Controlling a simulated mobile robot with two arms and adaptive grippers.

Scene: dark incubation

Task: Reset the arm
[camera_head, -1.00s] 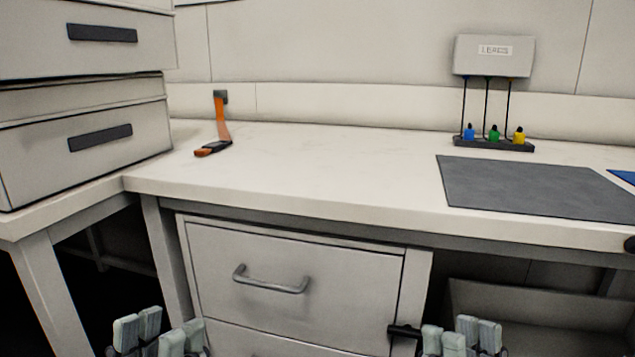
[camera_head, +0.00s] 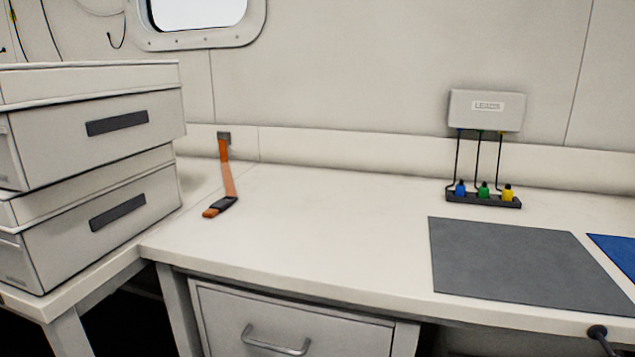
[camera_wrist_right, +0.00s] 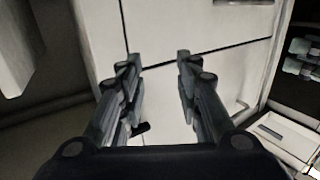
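My right gripper (camera_wrist_right: 158,75) shows in the right wrist view with its two fingers apart and nothing between them. Pale cabinet fronts lie beyond the fingertips. Neither gripper shows in the head view now. My left gripper is out of sight, and its state is hidden.
A white counter (camera_head: 330,232) has a grey mat (camera_head: 515,262), a blue mat (camera_head: 618,250), an orange strap (camera_head: 228,180) and a rack (camera_head: 483,199) with blue, green and yellow plugs. Stacked cases (camera_head: 100,215) stand left. A drawer (camera_head: 290,320) is below. The counter's middle is clear.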

